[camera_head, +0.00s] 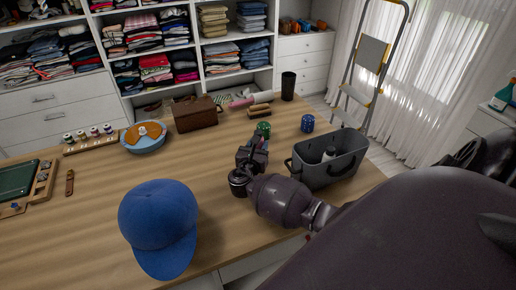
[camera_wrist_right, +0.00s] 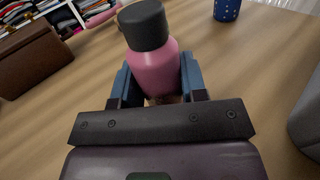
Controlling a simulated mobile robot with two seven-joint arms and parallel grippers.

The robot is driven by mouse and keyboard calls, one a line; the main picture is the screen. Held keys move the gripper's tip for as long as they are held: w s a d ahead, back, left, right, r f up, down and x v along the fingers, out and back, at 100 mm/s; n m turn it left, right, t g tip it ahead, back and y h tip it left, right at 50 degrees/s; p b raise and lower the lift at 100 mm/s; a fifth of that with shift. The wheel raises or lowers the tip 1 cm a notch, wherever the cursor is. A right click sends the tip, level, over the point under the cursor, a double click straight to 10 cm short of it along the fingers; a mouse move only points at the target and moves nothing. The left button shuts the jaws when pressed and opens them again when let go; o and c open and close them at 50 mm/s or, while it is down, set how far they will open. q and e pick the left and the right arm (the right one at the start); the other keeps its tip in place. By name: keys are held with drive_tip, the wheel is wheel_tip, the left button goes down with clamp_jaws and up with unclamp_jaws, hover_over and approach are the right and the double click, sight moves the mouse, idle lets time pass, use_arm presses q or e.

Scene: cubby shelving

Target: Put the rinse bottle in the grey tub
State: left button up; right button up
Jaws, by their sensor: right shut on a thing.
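A pink bottle (camera_wrist_right: 154,70) with a dark cap stands between the fingers of my right gripper (camera_wrist_right: 158,92) in the right wrist view. The gripper is shut on it. In the head view my right gripper (camera_head: 253,152) is over the table, left of the grey tub (camera_head: 318,176), and the arm hides the pink bottle. The tub is open-topped with a handle, and a pale bottle with a dark cap (camera_head: 328,154) is inside it. The tub's side also shows at the right edge of the wrist view (camera_wrist_right: 306,122). My left gripper is not in view.
A blue cap (camera_head: 158,222) lies at the front. A green object (camera_head: 264,128) is just beyond my right gripper, and a blue dotted cup (camera_head: 307,123) is behind the tub. A brown box (camera_head: 195,114) and a blue bowl (camera_head: 145,140) sit farther back. The table's middle left is clear.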

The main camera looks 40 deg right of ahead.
drive_tip(key=shift+f, duration=0.65)
drive_tip(key=shift+f, duration=0.1)
drive_tip(key=o, duration=1)
